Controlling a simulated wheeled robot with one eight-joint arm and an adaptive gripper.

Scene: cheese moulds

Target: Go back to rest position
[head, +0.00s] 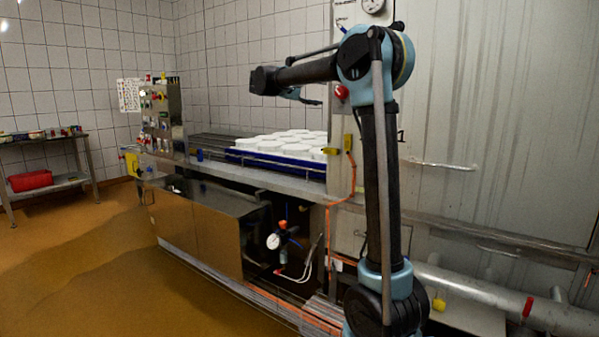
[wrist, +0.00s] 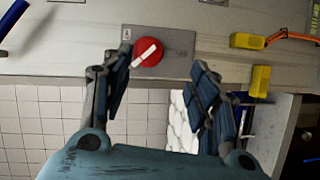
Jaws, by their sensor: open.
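My gripper (wrist: 162,62) is open in the wrist view, its two dark padded fingers spread apart with nothing between the pads. A red round knob with a white bar (wrist: 148,52) on a grey plate shows just beyond the fingertips, nearer the left finger. I cannot tell the exact gap between them. In the head view the red knob (head: 342,92) is on the metal cabinet edge, beside my raised, bent arm.
White round moulds (head: 285,143) stand on a blue-edged conveyor left of my arm. A control panel (head: 162,115) rises further left. The metal cabinet wall (head: 490,120) is close on the right. Yellow blocks (wrist: 260,80) sit near the knob. Floor (head: 110,270) is open at left.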

